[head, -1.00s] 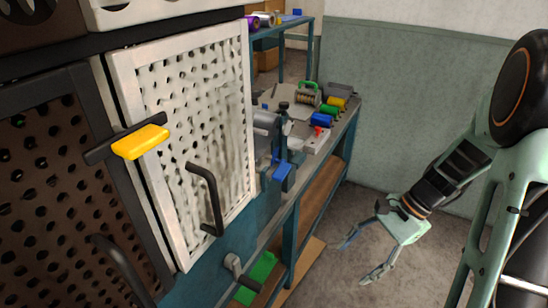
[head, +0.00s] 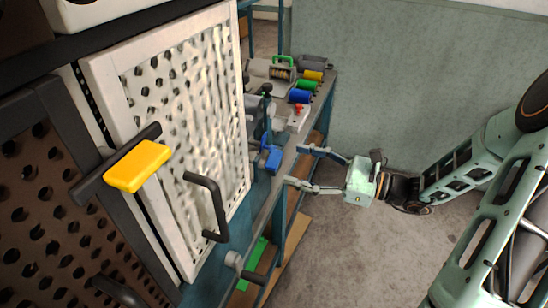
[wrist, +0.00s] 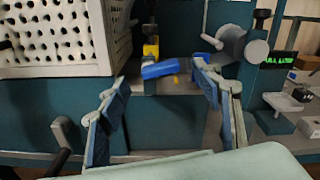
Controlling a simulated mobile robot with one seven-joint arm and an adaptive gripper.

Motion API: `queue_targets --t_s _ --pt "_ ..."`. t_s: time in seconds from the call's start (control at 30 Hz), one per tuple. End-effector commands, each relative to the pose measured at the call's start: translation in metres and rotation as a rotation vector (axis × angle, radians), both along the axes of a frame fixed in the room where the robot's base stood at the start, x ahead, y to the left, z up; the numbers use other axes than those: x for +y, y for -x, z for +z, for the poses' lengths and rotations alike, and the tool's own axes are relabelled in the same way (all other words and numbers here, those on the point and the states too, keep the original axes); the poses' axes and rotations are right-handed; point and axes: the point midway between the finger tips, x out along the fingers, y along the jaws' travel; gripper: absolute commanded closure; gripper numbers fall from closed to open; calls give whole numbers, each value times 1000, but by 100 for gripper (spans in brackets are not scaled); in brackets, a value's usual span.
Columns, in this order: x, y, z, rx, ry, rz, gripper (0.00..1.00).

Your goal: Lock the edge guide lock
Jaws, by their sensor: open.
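A blue lever (head: 268,158), which looks like the edge guide lock, sticks out from the front of the machine on the bench. It also shows in the wrist view (wrist: 158,69), lying nearly level with a yellow block (wrist: 151,48) just behind it. Its locked or unlocked state cannot be told. My gripper (head: 297,166) is open and empty, to the right of the lever, fingers pointing at it. In the wrist view my gripper (wrist: 160,77) has the lever ahead between its spread blue-padded fingers; they appear apart from it.
A white perforated guard door (head: 180,120) with a black handle (head: 212,207) stands left of the lever. A yellow handle (head: 138,167) is nearer. Colored rolls (head: 302,97) and a red-knobbed box (head: 297,116) sit on the bench behind. Open floor (head: 350,255) lies at right.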

Motion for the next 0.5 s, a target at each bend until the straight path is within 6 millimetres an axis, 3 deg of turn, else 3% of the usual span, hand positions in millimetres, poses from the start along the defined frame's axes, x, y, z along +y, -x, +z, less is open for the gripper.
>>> queue_targets --t_s 0.2,0.5 --pt "40 -13 0 3 -1 5 41" --pt "62 -22 0 1 1 2 41"
